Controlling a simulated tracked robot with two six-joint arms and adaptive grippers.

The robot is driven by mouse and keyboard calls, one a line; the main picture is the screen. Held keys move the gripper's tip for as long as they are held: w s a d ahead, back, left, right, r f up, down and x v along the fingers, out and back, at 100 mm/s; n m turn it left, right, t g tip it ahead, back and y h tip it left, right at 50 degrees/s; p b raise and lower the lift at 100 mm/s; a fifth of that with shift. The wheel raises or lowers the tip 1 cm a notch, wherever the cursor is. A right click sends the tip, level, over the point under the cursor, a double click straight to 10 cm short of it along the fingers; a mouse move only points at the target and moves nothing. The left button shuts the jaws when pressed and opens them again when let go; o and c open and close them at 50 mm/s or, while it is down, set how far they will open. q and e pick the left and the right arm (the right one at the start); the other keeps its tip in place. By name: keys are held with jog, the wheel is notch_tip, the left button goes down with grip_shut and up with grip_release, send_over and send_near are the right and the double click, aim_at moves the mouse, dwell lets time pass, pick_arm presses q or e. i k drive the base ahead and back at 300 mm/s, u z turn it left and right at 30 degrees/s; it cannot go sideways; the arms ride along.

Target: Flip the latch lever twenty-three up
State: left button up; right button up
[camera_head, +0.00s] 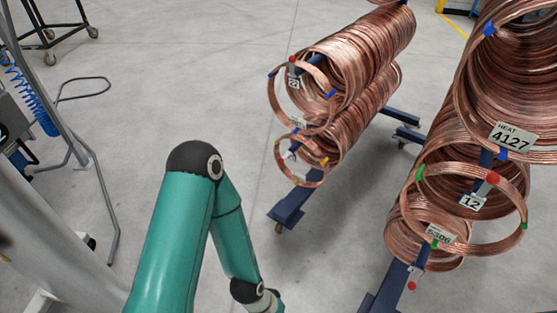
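Several latch levers with red ends sit on the coil racks. On the middle rack, an upper lever (292,67) has a white number tag (293,82) too small to read surely. A lower lever (289,155) sits at the lower coil, near a white tag (299,122) that I cannot read. On the right rack, a lever (491,180) stands above a tag reading 12 (472,202). Another red end (412,286) shows lower down. I cannot tell which lever is twenty-three. One teal arm of mine rises from the bottom, bends and runs down out of frame. Neither gripper shows.
Copper coils hang on the middle rack (288,207) and right rack (389,285), with blue feet reaching over the floor. A dark wheeled cart (60,38) stands far left. Grey tubing and a blue coiled hose (38,100) are at left. Floor between is clear.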

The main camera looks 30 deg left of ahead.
aim_at(281, 160)
jog(key=u, duration=0.1)
jog(key=k, duration=0.35)
jog(key=u, duration=0.6)
